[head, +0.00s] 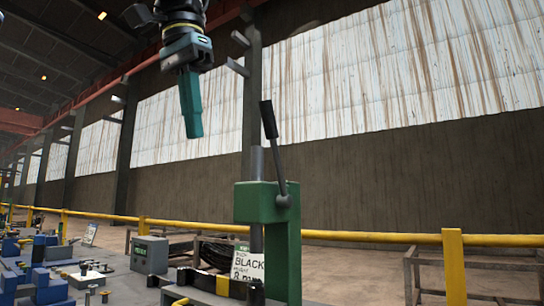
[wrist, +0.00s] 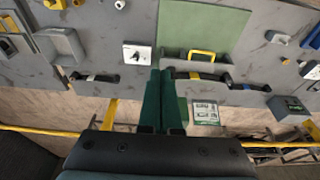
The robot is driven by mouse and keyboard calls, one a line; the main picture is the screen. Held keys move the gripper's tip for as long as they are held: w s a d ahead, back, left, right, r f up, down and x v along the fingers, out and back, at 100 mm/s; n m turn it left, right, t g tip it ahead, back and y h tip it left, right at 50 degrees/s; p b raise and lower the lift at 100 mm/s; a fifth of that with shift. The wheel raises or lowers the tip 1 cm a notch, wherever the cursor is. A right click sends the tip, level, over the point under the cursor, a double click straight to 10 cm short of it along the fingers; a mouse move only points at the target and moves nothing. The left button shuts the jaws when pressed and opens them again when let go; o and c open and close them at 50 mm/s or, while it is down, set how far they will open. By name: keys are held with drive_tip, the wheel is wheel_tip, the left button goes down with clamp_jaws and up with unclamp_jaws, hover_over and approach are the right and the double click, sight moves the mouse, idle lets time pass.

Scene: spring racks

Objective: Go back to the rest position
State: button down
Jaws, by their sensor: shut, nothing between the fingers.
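My gripper (head: 192,134) hangs at the upper left of the middle in the head view, teal fingers pointing down and pressed together. It is in open air, clear of the bench and to the upper left of the green press. In the wrist view the two dark green fingers of my gripper (wrist: 161,72) lie side by side with nothing visible between them, above the grey bench top (wrist: 113,35).
A green press (head: 287,240) with a raised black-handled lever (head: 270,120) stands at the centre. A sign reading BLACK (head: 246,266), a grey box (head: 150,255) and blue blocks (head: 40,275) are nearby. A yellow railing (head: 360,237) runs behind. The air around my gripper is free.

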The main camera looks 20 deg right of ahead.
idle(0.8)
drive_tip(key=w+a+f+n+y+p, duration=0.1)
drive_tip(key=w+f+n+p, duration=0.25)
drive_tip(key=w+f, duration=0.5)
drive_tip(key=w+f+n+p, duration=0.2)
drive_tip(key=w+f+p, duration=0.3)
drive_tip(key=f, duration=0.6)
drive_tip(key=s+a+f+n+p, duration=0.1)
drive_tip(key=a+f, duration=0.1)
drive_tip(key=f, duration=0.4)
drive_tip(key=s+a+f+n+p, duration=0.1)
drive_tip(key=s+a+f, duration=0.1)
drive_tip(key=f, duration=0.4)
drive_tip(key=s+a+f+n+y+p, duration=0.1)
drive_tip(key=s+a+f, duration=0.1)
drive_tip(key=a+f, duration=0.2)
wheel_tip(320, 180, down, 3)
drive_tip(key=shift+n, duration=0.25)
